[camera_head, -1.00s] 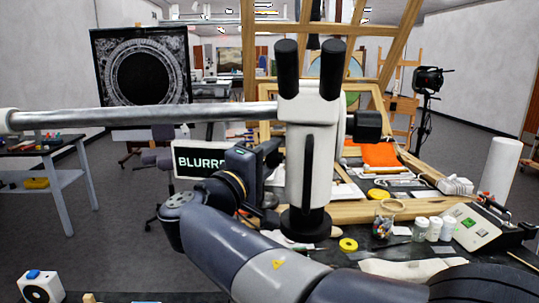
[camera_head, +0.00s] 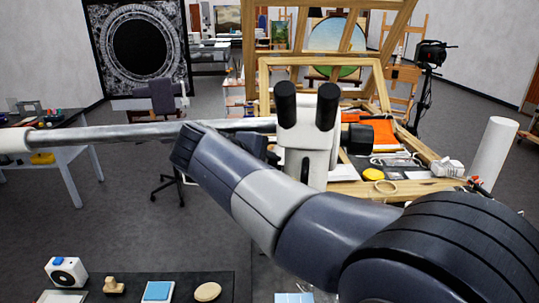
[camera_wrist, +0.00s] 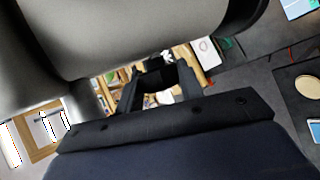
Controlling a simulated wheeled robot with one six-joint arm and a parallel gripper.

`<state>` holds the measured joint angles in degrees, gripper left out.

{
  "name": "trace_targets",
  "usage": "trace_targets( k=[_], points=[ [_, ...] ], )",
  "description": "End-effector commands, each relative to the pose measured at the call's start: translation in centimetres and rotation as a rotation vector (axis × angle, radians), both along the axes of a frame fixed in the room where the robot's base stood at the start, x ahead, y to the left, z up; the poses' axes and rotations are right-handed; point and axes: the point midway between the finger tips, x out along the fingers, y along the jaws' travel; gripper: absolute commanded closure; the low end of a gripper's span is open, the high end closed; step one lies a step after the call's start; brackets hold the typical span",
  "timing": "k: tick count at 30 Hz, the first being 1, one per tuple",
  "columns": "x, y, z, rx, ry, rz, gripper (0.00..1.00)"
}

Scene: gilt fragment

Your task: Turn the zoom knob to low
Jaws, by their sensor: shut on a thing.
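The microscope (camera_head: 308,160) stands past my arm in the head view, a white head with two black eyepieces (camera_head: 307,104). A black knob (camera_head: 358,138) sticks out on its right side. My gripper (camera_wrist: 160,78) is mostly hidden behind my arm in the head view, at the left side of the microscope head. In the wrist view its black fingers are close around a dark thing (camera_wrist: 157,100), which seems to be the zoom knob; its setting cannot be read. A large pale rounded body fills the top of that view, close to the gripper.
A long metal boom (camera_head: 110,134) runs left from the microscope. Behind are an orange cloth (camera_head: 383,132), a yellow tape roll (camera_head: 373,174) and wooden frames. A white paper roll (camera_head: 493,152) stands at right. A dark mat (camera_head: 220,285) with small items lies in front.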

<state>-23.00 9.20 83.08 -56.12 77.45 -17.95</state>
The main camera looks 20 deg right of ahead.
Motion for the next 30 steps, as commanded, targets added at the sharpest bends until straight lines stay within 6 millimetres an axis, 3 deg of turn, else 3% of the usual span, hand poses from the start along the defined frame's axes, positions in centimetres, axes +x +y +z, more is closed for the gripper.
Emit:
trace_targets(
  k=[12,29,30],
  points=[
    [0.05,-0.04,-0.03,0.082,0.173,-0.003,0.87],
    [0.01,-0.07,-0.07,0.092,0.201,-0.003,0.87],
    [0.00,-0.07,-0.08,0.092,0.201,-0.003,0.62]
  ],
)
